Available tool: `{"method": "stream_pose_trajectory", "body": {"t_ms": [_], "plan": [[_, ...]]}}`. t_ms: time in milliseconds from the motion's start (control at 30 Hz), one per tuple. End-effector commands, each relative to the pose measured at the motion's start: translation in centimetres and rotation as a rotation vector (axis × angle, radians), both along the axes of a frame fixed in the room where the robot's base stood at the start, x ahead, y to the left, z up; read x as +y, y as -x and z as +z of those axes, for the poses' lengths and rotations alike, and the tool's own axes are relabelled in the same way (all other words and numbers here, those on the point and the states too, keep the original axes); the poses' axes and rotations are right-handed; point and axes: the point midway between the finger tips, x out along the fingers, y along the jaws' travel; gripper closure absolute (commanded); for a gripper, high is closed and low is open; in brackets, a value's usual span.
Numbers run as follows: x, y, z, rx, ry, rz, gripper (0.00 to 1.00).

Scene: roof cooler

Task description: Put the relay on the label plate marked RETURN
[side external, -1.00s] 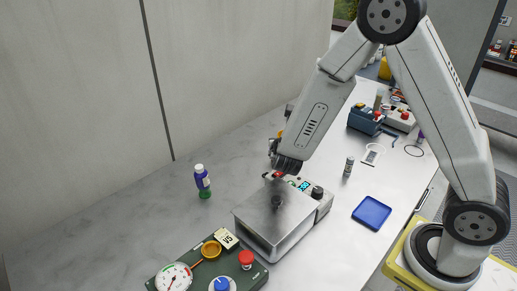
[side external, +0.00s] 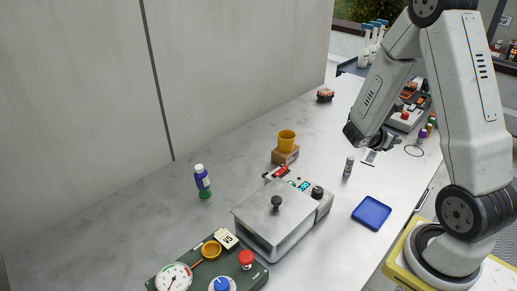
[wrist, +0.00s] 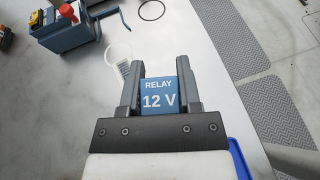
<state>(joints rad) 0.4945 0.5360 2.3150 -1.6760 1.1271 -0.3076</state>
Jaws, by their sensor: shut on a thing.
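The relay (wrist: 160,96) is a blue block marked "RELAY 12 V", seen in the wrist view between the two fingers of my gripper (wrist: 160,78). My gripper is shut on it. In the side view my gripper (side external: 388,143) hangs above the right part of the bench, and the relay cannot be made out there. A pale flat piece (side external: 369,157) lies below my gripper; I cannot read any writing on it. No plate with a readable RETURN mark shows in either view.
A small bottle (side external: 348,167) stands near my gripper, and a blue tray (side external: 371,212) lies in front. A black ring (side external: 414,151) lies to the right. A metal box (side external: 275,226) and a yellow cup on a carton (side external: 285,157) stand left.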

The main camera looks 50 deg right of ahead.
Motion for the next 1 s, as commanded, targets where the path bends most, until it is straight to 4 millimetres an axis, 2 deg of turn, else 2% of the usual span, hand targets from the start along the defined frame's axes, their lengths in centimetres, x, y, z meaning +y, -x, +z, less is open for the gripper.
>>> {"method": "stream_pose_trajectory", "body": {"t_ms": [100,200,400,667,1000], "plan": [[-0.8,2.1,0.1,0.004,0.001,-0.076,1.0],[-1.2,3.1,0.1,0.005,0.0,-0.112,1.0],[-1.3,3.7,0.1,0.007,0.0,-0.133,1.0],[-2.0,2.9,-0.3,0.006,0.0,-0.131,1.0],[-5.1,0.0,-2.3,0.006,-0.001,-0.13,1.0]]}}
